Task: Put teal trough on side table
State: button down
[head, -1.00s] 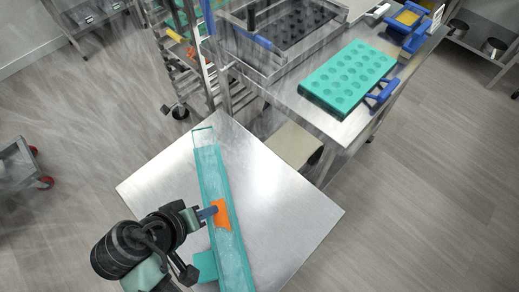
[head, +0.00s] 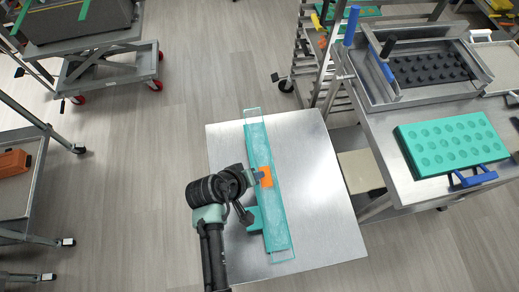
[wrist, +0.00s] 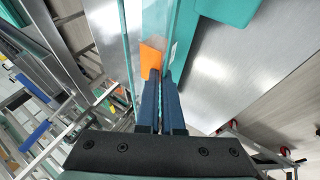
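The teal trough (head: 270,205) is long and narrow, with clear end pieces and an orange patch (head: 266,177) on its middle. In the head view it spans the left half of the steel side table (head: 318,180), its far end a little past the far edge. I cannot tell whether it touches the top. My gripper (head: 260,178) is at the orange patch, on the trough's left side. In the wrist view the blue fingers (wrist: 160,80) are close together at the orange patch, apparently pinching the trough's wall; the exact contact is hidden.
A steel workbench at right carries a teal mold (head: 452,143) with blue handles and a framed black mold (head: 432,68). A rack (head: 315,55) stands behind the side table. A cart with red wheels (head: 105,65) is at the far left.

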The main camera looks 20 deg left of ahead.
jog(key=shift+f, duration=2.15)
jog(key=c, duration=1.5)
grip_release()
jog(key=shift+f, duration=0.2)
jog(key=o, duration=0.4)
jog(key=shift+o, duration=0.2)
jog(key=shift+r, duration=0.1)
jog(key=shift+s+r, duration=0.1)
jog(key=shift+r, duration=0.2)
jog(key=v, duration=1.1)
jog(key=shift+s+r, duration=0.2)
jog(key=shift+r, duration=0.05)
